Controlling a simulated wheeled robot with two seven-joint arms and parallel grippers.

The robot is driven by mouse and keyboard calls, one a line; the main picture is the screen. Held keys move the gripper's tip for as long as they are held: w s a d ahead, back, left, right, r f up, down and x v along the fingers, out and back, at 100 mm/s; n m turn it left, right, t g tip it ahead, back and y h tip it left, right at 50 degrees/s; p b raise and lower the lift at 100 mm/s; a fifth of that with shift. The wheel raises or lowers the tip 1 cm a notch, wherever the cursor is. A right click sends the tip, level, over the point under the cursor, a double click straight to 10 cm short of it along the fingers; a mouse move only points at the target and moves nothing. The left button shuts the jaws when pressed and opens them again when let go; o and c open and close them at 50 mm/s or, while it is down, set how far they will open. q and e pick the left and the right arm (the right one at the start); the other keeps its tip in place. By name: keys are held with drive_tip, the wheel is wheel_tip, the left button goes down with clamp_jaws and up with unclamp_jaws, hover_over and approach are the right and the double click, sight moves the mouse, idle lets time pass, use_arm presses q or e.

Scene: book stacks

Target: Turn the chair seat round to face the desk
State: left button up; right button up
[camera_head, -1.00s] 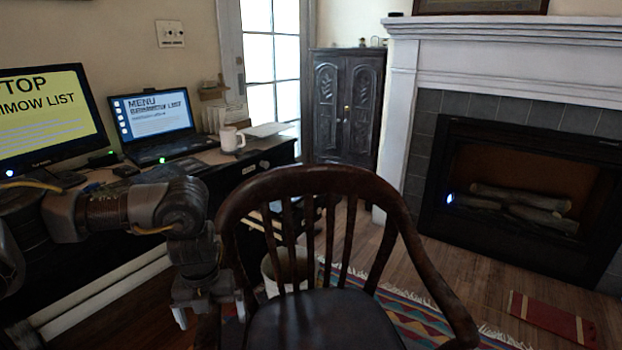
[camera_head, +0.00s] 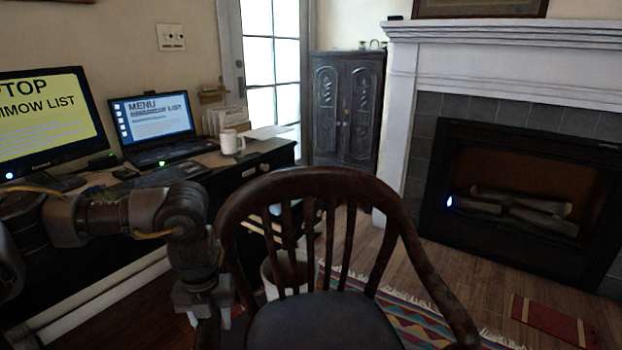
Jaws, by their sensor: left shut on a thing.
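The dark wooden chair (camera_head: 322,178) stands in front of me, its curved slatted back on the far side. Its dark seat (camera_head: 322,322) opens toward me and does not face the desk. The desk (camera_head: 262,158) runs along the left wall. My left gripper (camera_head: 207,316) points down at the chair's left side and is shut on the chair's left arm; the contact is partly hidden by the gripper and the dark wood. The chair's right arm (camera_head: 440,290) is free. My right gripper is not in view.
A monitor (camera_head: 45,120), laptop (camera_head: 155,125) and white mug (camera_head: 230,142) stand on the desk. A pale bin (camera_head: 285,272) is behind the chair slats. A striped rug (camera_head: 415,318) lies to the right, before the fireplace (camera_head: 520,200). Wood floor between them is open.

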use_arm(q)
drive_tip(key=shift+c, duration=0.9)
drive_tip(key=shift+w+a+m, duration=0.3)
drive_tip(key=shift+w+m, duration=0.15)
drive_tip(key=shift+w, duration=0.45)
drive_tip(key=shift+w+a+m, duration=0.25)
drive_tip(key=shift+w+m, duration=0.15)
drive_tip(key=shift+w, duration=0.55)
drive_tip(key=shift+w+a+m, duration=0.3)
drive_tip(key=shift+w+m, duration=0.15)
drive_tip(key=shift+w, duration=0.45)
drive_tip(key=shift+w+a+m, duration=0.15)
drive_tip(key=shift+w+m, duration=0.45)
drive_tip(key=shift+w, duration=0.85)
drive_tip(key=shift+w+a+m, duration=0.1)
drive_tip(key=shift+w+m, duration=0.5)
drive_tip(key=shift+w, duration=0.75)
